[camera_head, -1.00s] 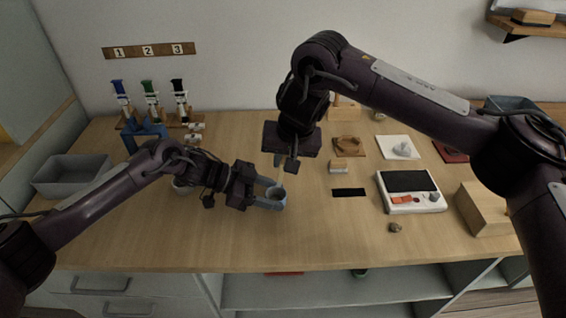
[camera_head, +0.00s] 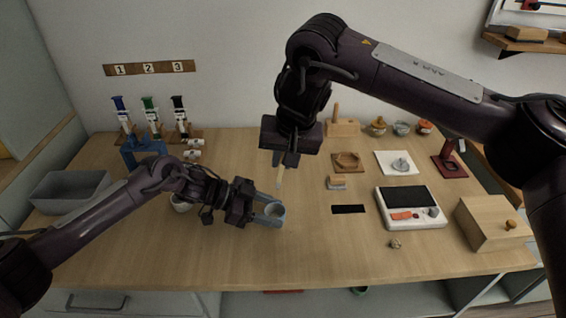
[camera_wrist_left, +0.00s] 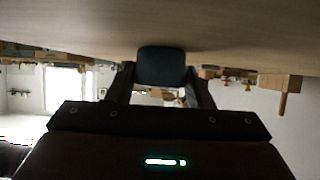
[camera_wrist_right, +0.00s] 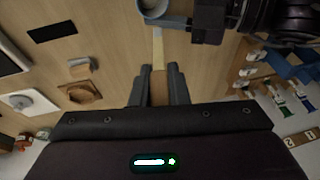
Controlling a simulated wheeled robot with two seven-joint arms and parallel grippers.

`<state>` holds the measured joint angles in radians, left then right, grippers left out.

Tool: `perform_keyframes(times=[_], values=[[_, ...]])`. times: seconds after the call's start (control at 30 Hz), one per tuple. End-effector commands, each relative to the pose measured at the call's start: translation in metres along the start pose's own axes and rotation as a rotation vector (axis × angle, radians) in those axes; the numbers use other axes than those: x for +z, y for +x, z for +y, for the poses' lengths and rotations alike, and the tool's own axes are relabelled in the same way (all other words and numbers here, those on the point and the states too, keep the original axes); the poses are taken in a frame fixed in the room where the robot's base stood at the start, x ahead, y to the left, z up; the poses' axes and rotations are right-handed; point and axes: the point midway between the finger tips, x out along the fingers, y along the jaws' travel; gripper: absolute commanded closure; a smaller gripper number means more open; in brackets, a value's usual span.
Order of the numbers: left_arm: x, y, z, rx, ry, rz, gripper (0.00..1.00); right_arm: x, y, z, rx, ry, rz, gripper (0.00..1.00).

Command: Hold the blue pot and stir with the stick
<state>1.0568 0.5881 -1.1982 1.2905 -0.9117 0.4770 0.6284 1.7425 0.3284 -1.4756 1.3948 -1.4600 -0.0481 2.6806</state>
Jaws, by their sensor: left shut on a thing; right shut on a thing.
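The blue pot (camera_head: 274,211) is between the fingers of my left gripper (camera_head: 268,209), low over the middle of the table. It shows dark in the left wrist view (camera_wrist_left: 161,66) and at the top of the right wrist view (camera_wrist_right: 153,8). My left gripper is shut on it. My right gripper (camera_head: 285,159) is shut on the light wooden stick (camera_head: 280,179), which points down. The stick also shows between the fingers in the right wrist view (camera_wrist_right: 158,60). Its lower end is above and apart from the pot's mouth.
A white scale (camera_head: 410,222), a wooden box (camera_head: 490,222) and a small stone (camera_head: 394,244) are at the right. A grey bin (camera_head: 68,207) and a rack of coloured syringes (camera_head: 150,130) are at the left. A white bowl (camera_head: 181,205) is beside my left arm. The front middle is clear.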

Motion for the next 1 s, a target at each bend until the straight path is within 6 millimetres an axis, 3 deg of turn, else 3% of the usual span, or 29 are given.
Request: perform_keyframes(times=[0.33, 0.37, 0.57, 0.87, 1.0], values=[[0.0, 0.0, 0.0, 0.0, 0.0, 0.0, 0.66, 0.0, 0.0, 0.0, 0.0, 0.0, 0.0, 1.0], [0.0, 0.0, 0.0, 0.0, 0.0, 0.0, 0.52, 0.0, 0.0, 0.0, 0.0, 0.0, 0.0, 1.0], [0.0, 0.0, 0.0, 0.0, 0.0, 0.0, 0.28, 0.0, 0.0, 0.0, 0.0, 0.0, 0.0, 1.0], [0.0, -0.003, 0.0, -0.001, 0.0, 0.0, 0.28, 0.0, 0.0, 0.0, 0.0, 0.0, 0.0, 1.0], [0.0, -0.018, -0.001, -0.002, 0.0, -0.001, 0.28, 0.0, 0.0, 0.0, 0.0, 0.0, 0.0, 1.0]])
